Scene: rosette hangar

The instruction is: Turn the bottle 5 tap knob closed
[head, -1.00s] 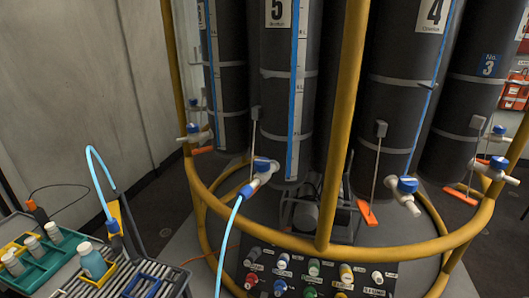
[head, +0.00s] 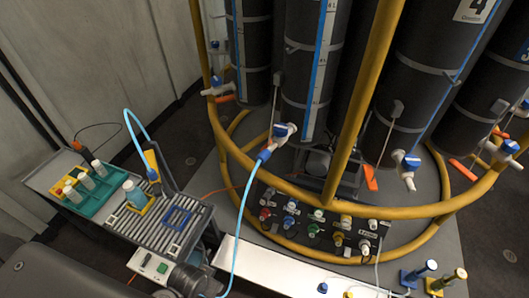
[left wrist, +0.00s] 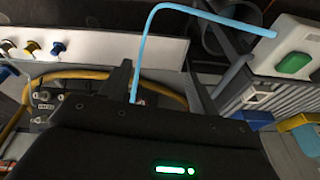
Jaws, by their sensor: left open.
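The bottle 5 tap (head: 273,144) sticks out low on the dark cylinder (head: 310,80) left of centre in the head view. Its blue knob (head: 281,129) sits on a white body, and a light blue tube (head: 243,205) runs down from the outlet. I cannot tell the knob's exact angle. My left gripper (left wrist: 161,82) shows in the left wrist view, with its dark fingers apart and nothing seen held between them. A blue tube (left wrist: 138,60) passes behind them in that view. The tap is not clearly seen there. My right gripper is in neither view.
A yellow rail (head: 300,205) curves in front of the cylinders, with an upright post (head: 362,95) right of the tap. A panel of coloured connectors (head: 318,214) sits below. A trolley (head: 170,232) with bottles stands left. A white shelf (head: 275,272) lies in front.

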